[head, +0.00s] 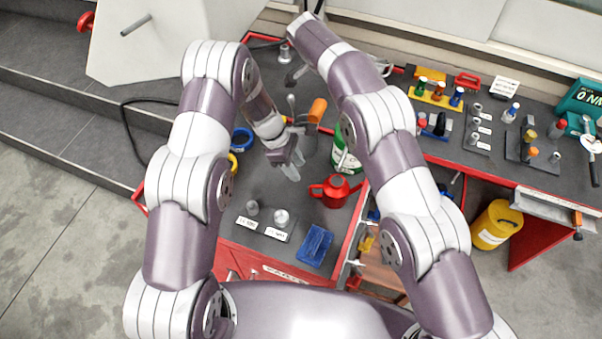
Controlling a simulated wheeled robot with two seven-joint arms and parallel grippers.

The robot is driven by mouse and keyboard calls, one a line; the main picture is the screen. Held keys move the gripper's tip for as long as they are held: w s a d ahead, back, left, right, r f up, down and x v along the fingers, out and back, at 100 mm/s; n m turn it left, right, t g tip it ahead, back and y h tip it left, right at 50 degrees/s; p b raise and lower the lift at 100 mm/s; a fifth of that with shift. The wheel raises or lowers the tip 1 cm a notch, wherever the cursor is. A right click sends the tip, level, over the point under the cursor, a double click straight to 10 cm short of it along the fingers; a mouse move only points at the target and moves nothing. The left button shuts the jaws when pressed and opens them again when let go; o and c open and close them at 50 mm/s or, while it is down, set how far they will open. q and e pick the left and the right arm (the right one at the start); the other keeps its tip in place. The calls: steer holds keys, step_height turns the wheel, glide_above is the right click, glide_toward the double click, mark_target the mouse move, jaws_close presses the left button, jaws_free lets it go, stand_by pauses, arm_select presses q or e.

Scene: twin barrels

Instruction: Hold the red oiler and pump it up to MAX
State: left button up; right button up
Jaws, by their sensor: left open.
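My left gripper (290,171) is open and empty, fingers pointing down. It appears left of and slightly behind the oiler, apart from it. My right arm reaches over the bench to the back. Its gripper (311,9) shows only small at the top edge, and its jaws are unclear. No MAX mark can be read.
A green can (345,150) stands just behind the oiler. An orange-handled item (317,110) is in a dark holder behind. Metal weights (281,217) and a blue tray (315,244) lie in front. A yellow canister (496,224) stands at right.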

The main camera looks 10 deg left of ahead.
arm_select(q)
steer(key=x, duration=1)
steer(key=shift+f, duration=0.25)
steer(key=shift+w+d+f, duration=0.1)
steer(key=shift+f, duration=0.15)
arm_select(e)
steer(key=shift+w+f, duration=0.1)
steer(key=shift+w, duration=0.1)
arm_select(q)
jaws_close()
steer(key=c, duration=0.6)
jaws_free()
jaws_close()
arm_select(e)
jaws_close()
